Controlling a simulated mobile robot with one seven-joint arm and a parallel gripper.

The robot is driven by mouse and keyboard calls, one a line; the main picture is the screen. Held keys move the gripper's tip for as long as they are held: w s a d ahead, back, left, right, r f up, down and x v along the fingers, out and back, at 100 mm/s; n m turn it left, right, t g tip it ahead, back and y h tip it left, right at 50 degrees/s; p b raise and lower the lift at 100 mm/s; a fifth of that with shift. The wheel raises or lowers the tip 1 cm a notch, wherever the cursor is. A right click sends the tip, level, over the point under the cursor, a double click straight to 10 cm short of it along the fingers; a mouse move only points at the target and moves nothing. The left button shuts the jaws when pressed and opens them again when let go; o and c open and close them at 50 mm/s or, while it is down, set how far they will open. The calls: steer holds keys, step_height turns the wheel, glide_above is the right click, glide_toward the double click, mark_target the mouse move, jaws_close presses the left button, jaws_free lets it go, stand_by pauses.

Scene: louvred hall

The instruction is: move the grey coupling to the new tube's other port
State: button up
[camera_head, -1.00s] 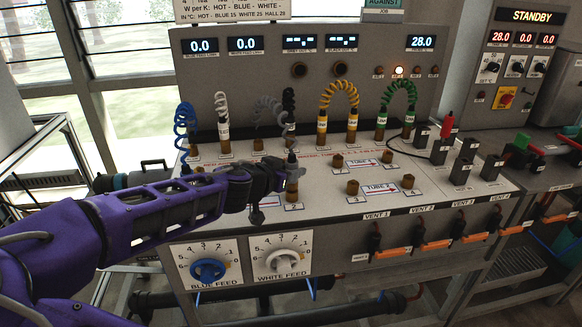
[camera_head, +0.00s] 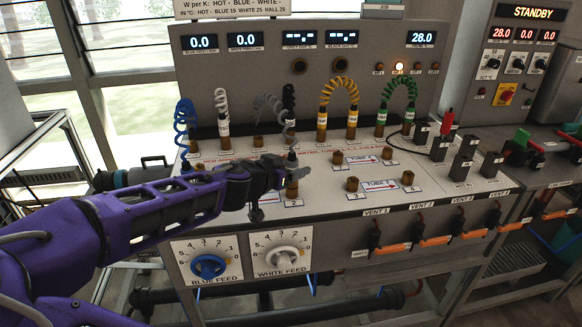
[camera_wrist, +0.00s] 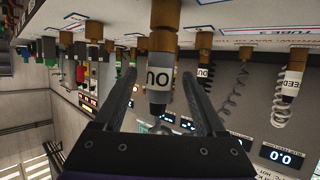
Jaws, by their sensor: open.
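The grey coupling (camera_wrist: 158,92), with a pale band reading "OU", sits on a brass port (camera_wrist: 163,41) in the wrist view. In the head view the coupling (camera_head: 292,158) stands upright on the brass port (camera_head: 292,189) marked 2. My gripper (camera_wrist: 157,105) is open, with one finger on each side of the coupling and visible gaps. In the head view my gripper (camera_head: 300,172) reaches in from the left at that port. My wrist covers the bench to the left of port 2, so another port there cannot be made out.
Bare brass ports (camera_head: 352,184) and (camera_head: 407,179) stand to the right beside a tube label. Behind stand a bare port (camera_head: 258,142), a grey coil (camera_head: 268,103), a white coil (camera_head: 221,100) and yellow hose (camera_head: 339,88). Feed dials (camera_head: 282,256) and orange vent levers (camera_head: 437,245) line the front.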

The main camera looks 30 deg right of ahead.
steer(key=s+a+r+p, duration=0.2)
steer(key=a+r+p, duration=0.1)
steer(key=r+p, duration=0.2)
steer(key=shift+r, duration=0.25)
steer(key=shift+s, duration=0.1)
